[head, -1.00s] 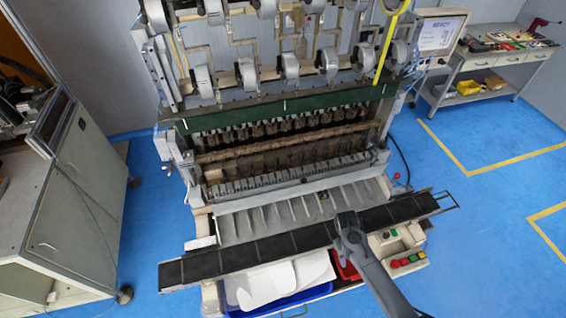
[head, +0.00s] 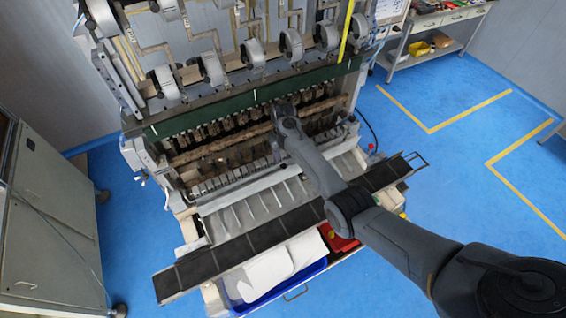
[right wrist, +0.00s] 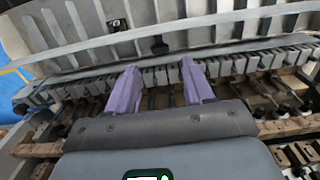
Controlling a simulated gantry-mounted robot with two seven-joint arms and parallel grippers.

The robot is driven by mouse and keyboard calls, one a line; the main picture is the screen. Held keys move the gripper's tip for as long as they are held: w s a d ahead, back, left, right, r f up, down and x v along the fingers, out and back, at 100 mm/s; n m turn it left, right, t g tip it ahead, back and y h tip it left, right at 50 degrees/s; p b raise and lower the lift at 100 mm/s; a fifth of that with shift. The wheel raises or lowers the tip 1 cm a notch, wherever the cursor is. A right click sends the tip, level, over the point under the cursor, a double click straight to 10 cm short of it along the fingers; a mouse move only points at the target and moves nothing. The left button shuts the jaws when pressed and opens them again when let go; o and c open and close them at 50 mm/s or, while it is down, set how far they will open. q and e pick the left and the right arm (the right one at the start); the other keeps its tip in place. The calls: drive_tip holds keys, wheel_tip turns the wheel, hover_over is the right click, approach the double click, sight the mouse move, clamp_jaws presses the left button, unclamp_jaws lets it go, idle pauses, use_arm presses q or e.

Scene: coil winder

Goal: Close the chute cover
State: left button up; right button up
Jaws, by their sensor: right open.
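The chute (head: 262,210) is a sloping grey metal panel with raised dividers at the front of the coil winder. I cannot clearly tell its cover apart from the panel and the pale strip (head: 235,193) along its upper edge. In the right wrist view the divided panel (right wrist: 120,45) fills the top, with a small black part (right wrist: 158,46) on it. My right gripper (head: 284,108) reaches over the chute to the row of brown winding parts. Its purple fingers (right wrist: 160,88) are apart and empty, over the grey block row. My left gripper is out of view.
A dark segmented bar (head: 240,248) crosses in front of the chute, under my right arm. Below it are a blue tray (head: 310,272) with white sheets and a red bin (head: 340,240). A grey cabinet (head: 50,215) stands left. Blue floor is clear at right.

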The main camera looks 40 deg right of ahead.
drive_tip(key=b, duration=0.2)
hover_over(285, 173)
drive_tip(key=w, duration=0.2)
drive_tip(key=f, duration=0.3)
drive_tip(key=d+f, duration=0.1)
drive_tip(key=f, duration=0.1)
drive_tip(key=shift+w, duration=0.15)
drive_tip(key=shift+f+b, duration=0.7)
drive_tip(key=shift+b, duration=0.3)
drive_tip(key=shift+c, duration=1.2)
clamp_jaws()
